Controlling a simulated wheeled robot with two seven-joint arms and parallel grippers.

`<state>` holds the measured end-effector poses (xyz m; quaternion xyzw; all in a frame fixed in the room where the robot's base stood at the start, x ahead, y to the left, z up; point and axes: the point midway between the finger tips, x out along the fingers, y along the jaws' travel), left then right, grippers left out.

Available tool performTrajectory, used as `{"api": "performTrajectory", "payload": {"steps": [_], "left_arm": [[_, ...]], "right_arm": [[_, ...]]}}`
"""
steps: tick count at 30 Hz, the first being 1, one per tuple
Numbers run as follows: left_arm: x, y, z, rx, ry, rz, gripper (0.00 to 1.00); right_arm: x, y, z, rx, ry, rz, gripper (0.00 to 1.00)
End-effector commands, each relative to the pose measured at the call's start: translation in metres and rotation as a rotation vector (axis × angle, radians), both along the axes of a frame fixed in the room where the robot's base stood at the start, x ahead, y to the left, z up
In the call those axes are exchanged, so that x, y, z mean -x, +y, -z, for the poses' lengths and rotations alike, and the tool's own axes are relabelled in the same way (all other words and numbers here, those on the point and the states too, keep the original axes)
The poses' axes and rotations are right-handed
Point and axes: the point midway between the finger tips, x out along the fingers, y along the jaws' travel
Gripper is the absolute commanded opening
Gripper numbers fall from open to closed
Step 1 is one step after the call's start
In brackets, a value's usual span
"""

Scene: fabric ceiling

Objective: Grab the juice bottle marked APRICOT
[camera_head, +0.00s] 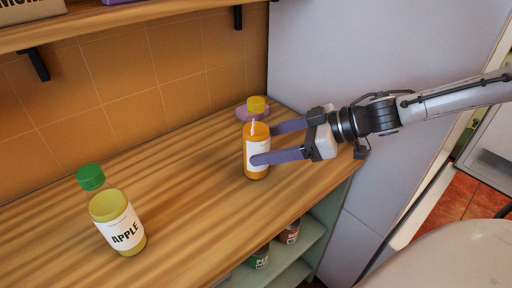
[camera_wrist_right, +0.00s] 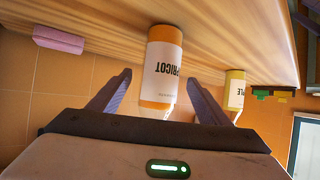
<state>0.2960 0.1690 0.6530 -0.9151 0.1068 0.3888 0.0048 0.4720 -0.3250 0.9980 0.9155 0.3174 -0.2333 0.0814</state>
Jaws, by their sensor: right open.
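The apricot juice bottle (camera_head: 257,137) is orange with a yellow cap and a white label, and stands upright on the wooden counter (camera_head: 190,190). In the right wrist view, the bottle (camera_wrist_right: 161,72) shows label letters reading "PRICOT", upside down. My right gripper (camera_head: 262,143) comes in from the right with its two fingers open at the bottle. In the wrist view, my right gripper (camera_wrist_right: 164,88) has a finger on each side of the bottle, with visible gaps. My left gripper is not in view.
A bottle marked APPLE (camera_head: 118,219) with a green cap stands at the counter's left. A pink-purple block (camera_head: 243,114) lies behind the apricot bottle. A shelf (camera_head: 120,22) overhangs the tiled wall. Small jars (camera_head: 290,233) sit on a lower shelf.

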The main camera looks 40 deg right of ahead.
Motion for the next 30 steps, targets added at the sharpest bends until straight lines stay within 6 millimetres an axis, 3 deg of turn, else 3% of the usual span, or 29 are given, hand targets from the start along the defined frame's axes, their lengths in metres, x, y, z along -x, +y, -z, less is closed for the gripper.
{"api": "performTrajectory", "payload": {"steps": [10,21,23,30], "left_arm": [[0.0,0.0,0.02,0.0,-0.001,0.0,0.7],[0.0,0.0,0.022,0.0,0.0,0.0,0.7],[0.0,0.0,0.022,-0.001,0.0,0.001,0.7],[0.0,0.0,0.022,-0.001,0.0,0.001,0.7]], "right_arm": [[-0.022,0.017,0.017,0.0,0.003,0.001,0.71],[-0.027,0.021,0.016,0.0,0.0,0.001,0.71],[-0.026,0.021,0.016,-0.001,0.001,0.0,0.64],[-0.026,0.021,0.016,-0.001,0.001,0.0,0.24]]}}
